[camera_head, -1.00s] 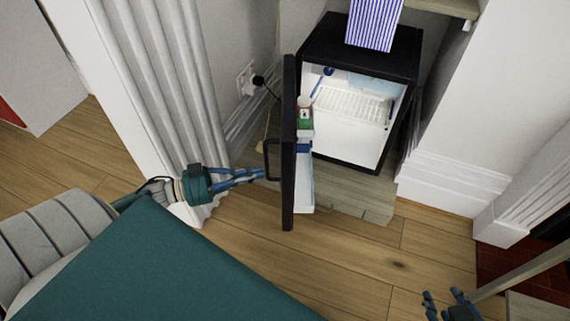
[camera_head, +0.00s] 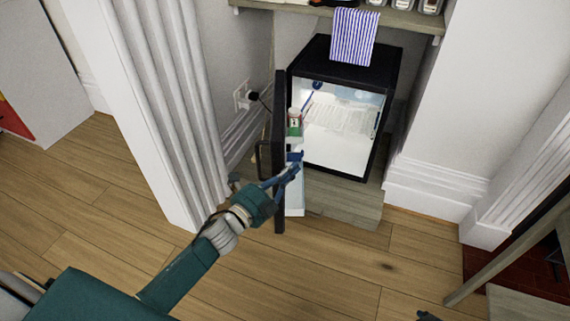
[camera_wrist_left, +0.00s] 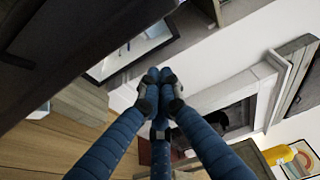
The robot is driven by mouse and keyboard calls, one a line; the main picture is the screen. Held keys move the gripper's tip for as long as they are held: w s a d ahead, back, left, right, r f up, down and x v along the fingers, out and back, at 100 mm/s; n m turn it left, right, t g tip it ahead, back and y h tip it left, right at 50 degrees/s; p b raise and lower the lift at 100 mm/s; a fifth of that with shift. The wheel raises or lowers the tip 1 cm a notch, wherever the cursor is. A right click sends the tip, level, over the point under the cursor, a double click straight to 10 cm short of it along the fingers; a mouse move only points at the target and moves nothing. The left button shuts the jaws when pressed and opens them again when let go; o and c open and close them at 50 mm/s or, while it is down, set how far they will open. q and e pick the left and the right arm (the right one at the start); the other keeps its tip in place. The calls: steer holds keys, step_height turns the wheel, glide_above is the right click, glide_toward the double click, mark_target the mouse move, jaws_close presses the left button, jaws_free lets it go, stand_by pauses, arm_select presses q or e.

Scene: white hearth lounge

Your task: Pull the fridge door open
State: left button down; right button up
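The small black fridge (camera_head: 345,55) stands under a shelf, and its lit white interior with a wire rack faces me. Its black door (camera_head: 279,205) stands wide open, roughly square to the front, with the handle (camera_head: 261,160) on its left face. My left gripper (camera_head: 291,172) reaches across the door's near edge, its tips by the inner side and apart from the handle. In the left wrist view its fingertips (camera_wrist_left: 160,80) are together with nothing visible between them. Whether it touches the door is unclear. Only a sliver of my right gripper (camera_head: 428,316) shows at the bottom edge.
A green and white container (camera_head: 294,122) sits in the door's rack. A striped cloth (camera_head: 355,37) hangs above the fridge. A fluted white column (camera_head: 170,110) stands left of the door, and a white wall with a baseboard (camera_head: 430,185) stands right. The wooden floor in front is clear.

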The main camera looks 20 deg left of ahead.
mark_target(257, 160)
arm_select(q)
steer(key=x, duration=0.5)
steer(key=a, duration=0.1)
steer(key=s+a, duration=0.1)
steer(key=s+a+b, duration=0.1)
steer(key=a, duration=0.1)
arm_select(e)
steer(key=w+a+r+t, duration=0.2)
steer(key=w+r+t, duration=0.1)
steer(key=w, duration=0.3)
steer(key=shift+w+r+y, duration=0.2)
steer(key=shift+r+y, duration=0.2)
